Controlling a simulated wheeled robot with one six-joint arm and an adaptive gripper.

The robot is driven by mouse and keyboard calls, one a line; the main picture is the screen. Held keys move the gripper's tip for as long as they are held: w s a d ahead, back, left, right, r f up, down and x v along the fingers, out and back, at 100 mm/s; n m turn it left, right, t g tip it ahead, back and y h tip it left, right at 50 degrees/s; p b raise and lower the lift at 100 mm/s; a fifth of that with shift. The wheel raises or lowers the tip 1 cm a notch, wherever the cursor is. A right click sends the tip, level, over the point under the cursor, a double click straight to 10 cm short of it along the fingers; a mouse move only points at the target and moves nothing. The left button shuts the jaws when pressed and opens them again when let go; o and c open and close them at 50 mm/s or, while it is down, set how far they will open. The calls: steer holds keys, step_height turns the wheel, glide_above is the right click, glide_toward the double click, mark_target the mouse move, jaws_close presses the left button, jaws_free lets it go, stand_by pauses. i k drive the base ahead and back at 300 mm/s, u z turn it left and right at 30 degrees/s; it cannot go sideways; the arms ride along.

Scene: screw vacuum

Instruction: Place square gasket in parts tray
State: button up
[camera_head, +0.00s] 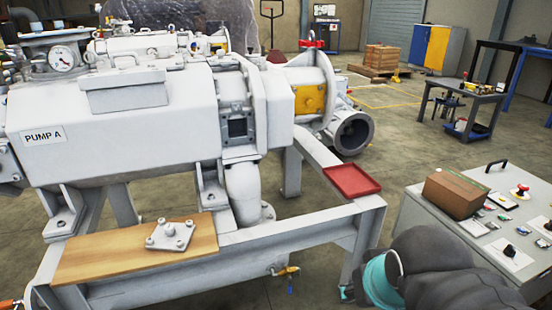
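A square port (238,128) with a dark opening and a grey flange is on the side of the white pump. I cannot make out a separate square gasket; one may be the dark edging around this opening. The red parts tray (351,180) lies on the corner of the white frame, right of the port. It looks empty. My arm fills the lower right with a teal ring. My gripper cannot be made out there.
A metal square plate (170,235) with several upright fasteners lies on a wooden board (120,254) on the frame. A control console (408,222) with a brown box (455,194) stands at right.

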mark_target(337, 184)
steer(key=k, duration=0.55)
steer(key=z, duration=0.55)
steer(key=i, duration=1.4)
steer(key=u, duration=0.7)
